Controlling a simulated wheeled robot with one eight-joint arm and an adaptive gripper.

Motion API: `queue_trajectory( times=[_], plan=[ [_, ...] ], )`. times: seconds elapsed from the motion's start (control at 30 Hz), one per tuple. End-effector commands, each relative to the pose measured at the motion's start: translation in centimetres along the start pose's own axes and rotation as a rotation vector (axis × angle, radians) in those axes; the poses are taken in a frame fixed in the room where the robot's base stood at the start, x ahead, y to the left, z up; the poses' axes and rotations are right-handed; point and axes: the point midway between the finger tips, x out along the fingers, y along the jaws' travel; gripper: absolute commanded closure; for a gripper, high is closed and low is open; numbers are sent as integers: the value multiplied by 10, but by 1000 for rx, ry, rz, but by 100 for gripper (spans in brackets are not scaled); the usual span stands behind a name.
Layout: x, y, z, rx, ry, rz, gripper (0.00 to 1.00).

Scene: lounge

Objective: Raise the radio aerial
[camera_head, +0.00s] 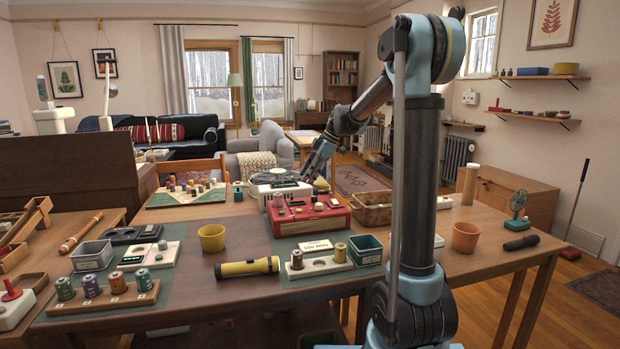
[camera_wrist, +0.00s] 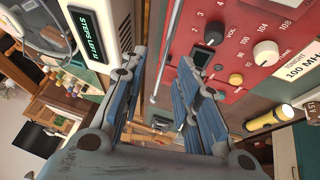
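The red radio (camera_head: 312,219) stands on the table, with knobs and a frequency scale. Its red face (camera_wrist: 225,65) fills the upper right of the wrist view. A thin metal rod, apparently the aerial (camera_wrist: 166,50), runs along the radio's edge in the wrist view, and its end lies between my finger pads in the picture. My gripper (camera_wrist: 162,75) is open, with its two blue-grey fingers apart on either side of the rod. I cannot tell whether either finger touches it. In the head view my gripper (camera_head: 308,176) is above the back right of the radio, and the aerial is too small to make out.
A white record player (camera_head: 268,190) with a display stands right behind the radio. A wicker basket (camera_head: 372,213) is close on its right. In front are a frequency card (camera_head: 315,245), a yellow torch (camera_head: 247,268) and a green-grey box (camera_head: 366,249). A yellow cup (camera_head: 211,238) stands left.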

Motion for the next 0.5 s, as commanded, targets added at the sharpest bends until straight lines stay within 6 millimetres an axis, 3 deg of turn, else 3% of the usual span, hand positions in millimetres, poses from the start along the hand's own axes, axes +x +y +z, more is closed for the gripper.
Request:
queue_trajectory(
  times=[0.5],
  plan=[
    [-87, 0, 0, 1, 0, 0, 71]
  ],
)
